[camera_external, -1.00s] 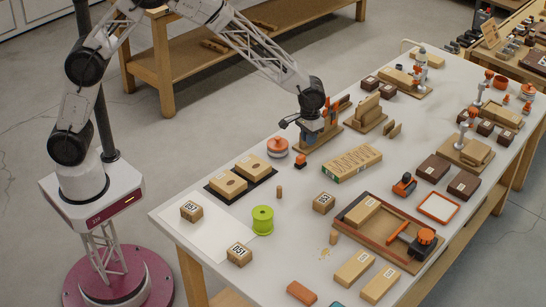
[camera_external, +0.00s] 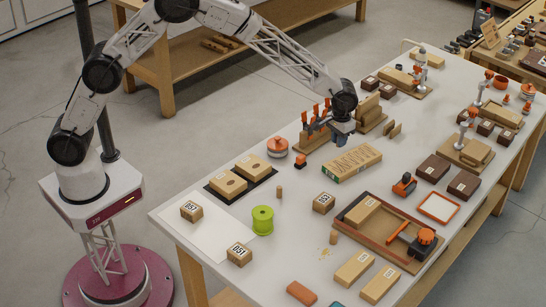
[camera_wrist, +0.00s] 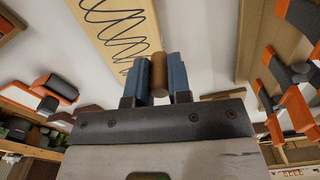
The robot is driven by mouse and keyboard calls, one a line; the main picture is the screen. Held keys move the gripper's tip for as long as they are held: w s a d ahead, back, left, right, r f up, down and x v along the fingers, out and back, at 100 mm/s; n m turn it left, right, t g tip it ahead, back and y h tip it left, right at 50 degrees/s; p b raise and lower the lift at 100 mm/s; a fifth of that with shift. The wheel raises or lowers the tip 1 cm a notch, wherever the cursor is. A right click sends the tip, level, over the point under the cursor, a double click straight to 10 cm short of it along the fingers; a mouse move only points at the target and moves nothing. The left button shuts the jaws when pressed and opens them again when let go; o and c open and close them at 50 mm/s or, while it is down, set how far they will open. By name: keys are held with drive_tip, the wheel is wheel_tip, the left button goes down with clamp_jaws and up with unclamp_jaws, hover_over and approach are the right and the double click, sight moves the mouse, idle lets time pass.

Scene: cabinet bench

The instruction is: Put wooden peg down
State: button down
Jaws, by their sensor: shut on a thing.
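My gripper (camera_external: 340,136) is low over the white table (camera_external: 300,245), between the tool rack and a long box with printed lettering. In the wrist view its two blue fingers (camera_wrist: 159,78) are shut on a brown wooden peg (camera_wrist: 159,70), which points out between them. In the wrist view, white tabletop shows beyond the fingertips; I cannot tell whether the peg touches it. The held peg cannot be made out in the external view. Another small wooden peg (camera_external: 279,191) stands on the table in front of the black tray.
The long box (camera_external: 352,161) is close on one side, and the rack with orange-handled tools (camera_external: 316,128) on the other. A slotted wooden block (camera_external: 369,108) stands behind. A green spool (camera_external: 262,221) and several wooden blocks are nearer the front. Bare table lies around the spool.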

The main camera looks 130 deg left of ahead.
sight(352, 156)
drive_tip(key=shift+w+a+f, duration=0.15)
drive_tip(key=shift+w+a, duration=0.75)
drive_tip(key=shift+w+a+f, duration=0.15)
drive_tip(key=shift+w+a, duration=0.75)
drive_tip(key=shift+f, duration=1.75)
drive_tip(key=shift+f, duration=0.15)
drive_tip(key=c, duration=1.1)
unclamp_jaws()
drive_tip(key=shift+o, duration=0.2)
drive_tip(key=shift+r, duration=0.2)
